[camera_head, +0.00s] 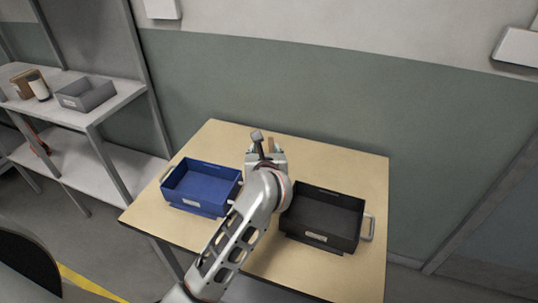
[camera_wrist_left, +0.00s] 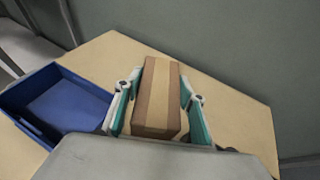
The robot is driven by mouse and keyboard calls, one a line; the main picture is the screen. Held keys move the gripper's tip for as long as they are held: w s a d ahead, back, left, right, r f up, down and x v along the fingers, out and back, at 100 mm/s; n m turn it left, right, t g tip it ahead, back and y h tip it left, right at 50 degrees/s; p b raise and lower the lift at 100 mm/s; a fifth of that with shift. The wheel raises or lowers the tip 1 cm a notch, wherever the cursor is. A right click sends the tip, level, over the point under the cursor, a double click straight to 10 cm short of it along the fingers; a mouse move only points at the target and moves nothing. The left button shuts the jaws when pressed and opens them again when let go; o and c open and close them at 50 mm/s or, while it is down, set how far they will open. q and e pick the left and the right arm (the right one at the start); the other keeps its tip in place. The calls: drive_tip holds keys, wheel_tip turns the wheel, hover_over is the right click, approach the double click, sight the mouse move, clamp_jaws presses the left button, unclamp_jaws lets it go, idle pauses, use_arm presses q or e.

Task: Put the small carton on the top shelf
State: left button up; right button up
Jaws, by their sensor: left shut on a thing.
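The small carton (camera_wrist_left: 158,98) is a brown box with a lighter tan strip along its top. My left gripper (camera_wrist_left: 158,108) is shut on it, with a teal-lined finger on each side, in the left wrist view. In the head view my left gripper (camera_head: 268,152) is over the far middle of the table, and only a bit of the carton (camera_head: 270,144) shows past it. I cannot tell how far it is above the tabletop. The grey shelf unit stands at the left, and its upper visible board (camera_head: 122,92) carries several things. My right gripper is not in view.
On that board are a grey bin (camera_head: 86,94), a brown box (camera_head: 27,82) and a white jar (camera_head: 39,90); its front right part is bare. The wooden table (camera_head: 350,165) holds a blue crate (camera_head: 202,184) and a black crate (camera_head: 322,212). A lower board (camera_head: 75,165) is mostly clear.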

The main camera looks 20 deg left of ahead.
use_arm(q)
drive_tip(key=shift+s+r, duration=0.1)
drive_tip(key=shift+r, duration=0.5)
drive_tip(key=s+a+r+y, duration=0.1)
drive_tip(key=s+r, duration=0.1)
drive_tip(key=s, duration=0.6)
drive_tip(key=s+a+r+n, duration=0.1)
drive_tip(key=s+a+r, duration=0.1)
drive_tip(key=s, duration=0.6)
drive_tip(key=shift+s+a+r+g+y, duration=0.15)
drive_tip(key=shift+a+r+g+y, duration=0.2)
drive_tip(key=shift+r, duration=0.2)
drive_tip(key=shift+n, duration=0.3)
